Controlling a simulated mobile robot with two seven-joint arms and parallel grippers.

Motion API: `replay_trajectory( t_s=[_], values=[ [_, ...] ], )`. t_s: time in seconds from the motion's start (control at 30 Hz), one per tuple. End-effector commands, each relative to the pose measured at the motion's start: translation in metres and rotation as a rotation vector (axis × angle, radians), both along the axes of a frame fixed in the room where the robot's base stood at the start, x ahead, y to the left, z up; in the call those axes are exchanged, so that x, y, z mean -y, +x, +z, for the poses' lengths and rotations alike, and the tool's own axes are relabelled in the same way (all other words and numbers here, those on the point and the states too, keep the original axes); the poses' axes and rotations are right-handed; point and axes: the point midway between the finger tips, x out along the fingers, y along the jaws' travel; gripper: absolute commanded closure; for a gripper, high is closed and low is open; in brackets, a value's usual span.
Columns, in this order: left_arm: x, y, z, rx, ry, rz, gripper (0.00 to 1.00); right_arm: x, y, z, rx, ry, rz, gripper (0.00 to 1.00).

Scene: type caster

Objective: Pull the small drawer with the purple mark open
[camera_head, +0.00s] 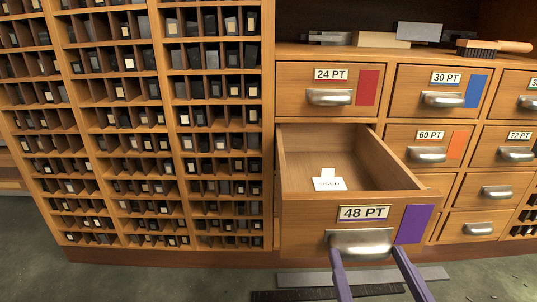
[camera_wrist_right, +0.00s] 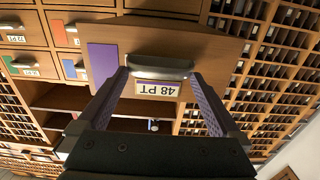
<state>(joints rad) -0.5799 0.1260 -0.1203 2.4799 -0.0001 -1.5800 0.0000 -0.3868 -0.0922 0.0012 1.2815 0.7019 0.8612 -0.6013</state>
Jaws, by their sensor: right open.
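The small drawer (camera_head: 300,222) labelled 48 PT has a purple mark (camera_head: 413,224) at the right of its front and stands pulled well out of the cabinet. Its inside shows, with a small white card (camera_head: 328,183) in it. The silver cup handle (camera_head: 360,241) is below the label. My right gripper (camera_head: 367,252) is open at the handle, with one purple finger near each end of it. In the right wrist view the drawer front (camera_wrist_right: 190,50) appears upside down, with the fingertips (camera_wrist_right: 158,72) on either side of the handle. I cannot tell whether they touch it. My left gripper is not in view.
Closed drawers 24 PT (camera_head: 297,97), 30 PT (camera_head: 412,87) and 60 PT (camera_head: 400,152) surround the open one. A type case (camera_head: 170,120) of many pigeonholes stands at left. Blocks and a brush (camera_head: 478,48) lie on the cabinet top. Flat strips (camera_head: 350,277) lie on the floor below.

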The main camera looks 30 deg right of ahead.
Motion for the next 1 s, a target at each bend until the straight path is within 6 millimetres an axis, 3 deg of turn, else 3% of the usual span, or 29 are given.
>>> replay_trajectory(
  t_s=[0.5,0.7,1.0],
  values=[
    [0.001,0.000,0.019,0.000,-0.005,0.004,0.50,-0.046,-0.074,0.000,-0.005,0.003,0.000,0.00],
    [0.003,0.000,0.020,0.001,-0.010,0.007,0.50,-0.052,-0.084,0.000,-0.002,0.001,0.000,0.00],
    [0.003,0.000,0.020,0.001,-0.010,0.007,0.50,-0.052,-0.084,0.000,0.000,0.001,0.000,0.00]
  ],
)
